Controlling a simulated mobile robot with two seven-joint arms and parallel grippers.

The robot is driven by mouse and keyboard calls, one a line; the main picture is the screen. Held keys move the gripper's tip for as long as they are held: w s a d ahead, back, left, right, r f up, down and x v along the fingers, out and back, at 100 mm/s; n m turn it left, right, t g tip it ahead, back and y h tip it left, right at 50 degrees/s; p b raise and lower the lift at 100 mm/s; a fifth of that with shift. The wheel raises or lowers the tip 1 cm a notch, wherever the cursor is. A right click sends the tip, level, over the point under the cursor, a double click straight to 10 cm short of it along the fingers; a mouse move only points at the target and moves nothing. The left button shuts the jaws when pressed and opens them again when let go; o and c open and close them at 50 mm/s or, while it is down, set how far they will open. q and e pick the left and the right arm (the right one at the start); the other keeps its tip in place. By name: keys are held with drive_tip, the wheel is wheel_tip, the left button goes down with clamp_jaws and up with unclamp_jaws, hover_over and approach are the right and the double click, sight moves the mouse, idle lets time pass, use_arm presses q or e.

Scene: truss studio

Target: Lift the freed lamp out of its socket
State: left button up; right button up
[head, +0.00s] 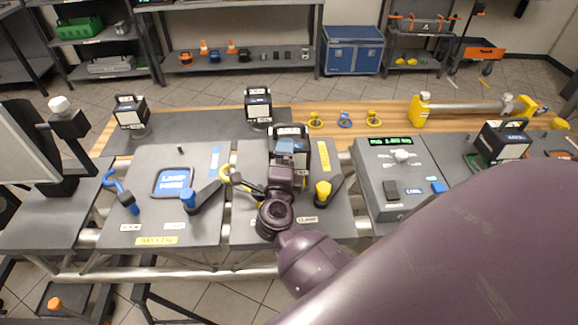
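A dark box-shaped lamp (302,143) with a white label on top stands at the back of the middle grey panel (248,228). My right arm reaches in from the lower right, and my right gripper (285,160) is right in front of the lamp, covering its lower front. The wrist hides the fingertips, so I cannot tell whether they are closed on the lamp. The lamp's base and socket are hidden too. My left gripper is out of view.
Similar lamps stand at the back left (131,113), back centre (258,106) and right (502,140). A left panel (140,205) carries blue levers. A control box (400,175) with a green display is right of the wrist. My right arm covers the lower right.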

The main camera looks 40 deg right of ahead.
drive_tip(key=shift+w+d, duration=0.1)
drive_tip(key=c, duration=1.1)
drive_tip(key=shift+r, duration=0.1)
drive_tip(key=shift+c, duration=0.2)
